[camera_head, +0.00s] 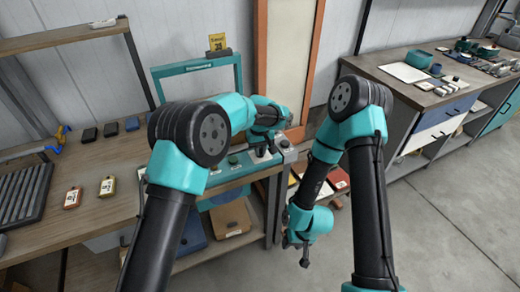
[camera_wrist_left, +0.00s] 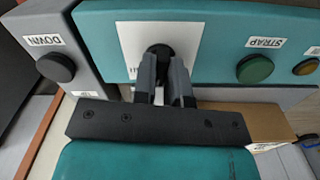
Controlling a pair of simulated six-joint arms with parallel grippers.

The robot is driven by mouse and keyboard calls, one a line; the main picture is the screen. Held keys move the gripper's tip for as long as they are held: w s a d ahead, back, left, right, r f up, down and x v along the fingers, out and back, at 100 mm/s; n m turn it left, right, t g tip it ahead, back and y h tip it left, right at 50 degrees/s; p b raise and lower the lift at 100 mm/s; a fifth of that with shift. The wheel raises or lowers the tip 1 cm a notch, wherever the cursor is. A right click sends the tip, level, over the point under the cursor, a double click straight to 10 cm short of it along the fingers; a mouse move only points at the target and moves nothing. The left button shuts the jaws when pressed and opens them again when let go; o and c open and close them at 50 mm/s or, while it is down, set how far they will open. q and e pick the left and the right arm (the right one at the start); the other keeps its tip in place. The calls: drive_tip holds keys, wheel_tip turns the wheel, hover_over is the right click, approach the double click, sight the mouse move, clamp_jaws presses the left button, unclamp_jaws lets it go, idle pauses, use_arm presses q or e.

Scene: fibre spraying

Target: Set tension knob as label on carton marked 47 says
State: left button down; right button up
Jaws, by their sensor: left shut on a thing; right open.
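The teal machine's control panel (camera_head: 229,174) runs along the bench's front edge. In the left wrist view, a dark knob (camera_wrist_left: 158,50) sits on a white plate (camera_wrist_left: 130,42) on the panel (camera_wrist_left: 222,32). My left gripper (camera_wrist_left: 166,92) is shut on this knob, its fingers hiding much of it and its pointer. In the head view my left gripper (camera_head: 264,150) is at the panel's right part. My right gripper (camera_head: 304,256) is open, low over the floor, apart from everything. A brown carton (camera_head: 231,217) lies on the shelf below the panel; no number 47 is readable.
A black DOWN button (camera_wrist_left: 56,67) and a green STRAP button (camera_wrist_left: 254,69) flank the knob. A yellow sign (camera_head: 217,42) reading 38 stands behind the machine's teal frame (camera_head: 196,67). Tagged items (camera_head: 107,186) lie on the left bench. Floor (camera_head: 440,220) at right is clear.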

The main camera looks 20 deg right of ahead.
use_arm(q)
drive_tip(key=m, duration=0.7)
idle(0.5)
drive_tip(key=c, duration=1.2)
unclamp_jaws()
drive_tip(key=shift+o, duration=0.2)
drive_tip(key=shift+r, duration=0.1)
wheel_tip(320, 180, up, 17)
drive_tip(key=shift+r, duration=0.15)
